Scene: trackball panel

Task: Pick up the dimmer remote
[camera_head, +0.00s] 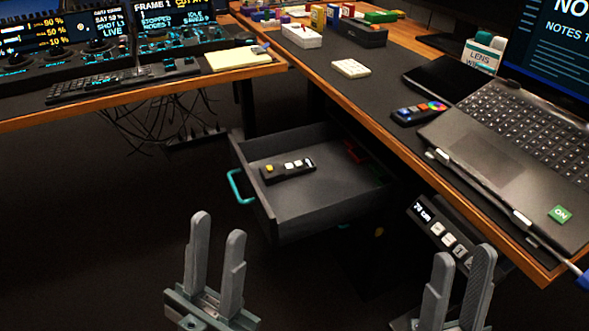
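A small black remote (287,170) with a yellow button and white buttons lies in the open drawer (335,207); no label is readable, but it fits a dimmer remote. Another dark remote (418,112) with a colour wheel lies on the right desk, beside the laptop. My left gripper (218,224) is open and empty, in front of the drawer and below it in the picture. My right gripper (462,256) is open and empty, near the desk's height control panel.
The drawer has a teal handle (239,187) at its left front. The height panel (440,231) hangs under the right desk edge. A laptop (510,140) stands on the right desk. A white keypad (350,68) lies farther back. Cables hang under the left desk.

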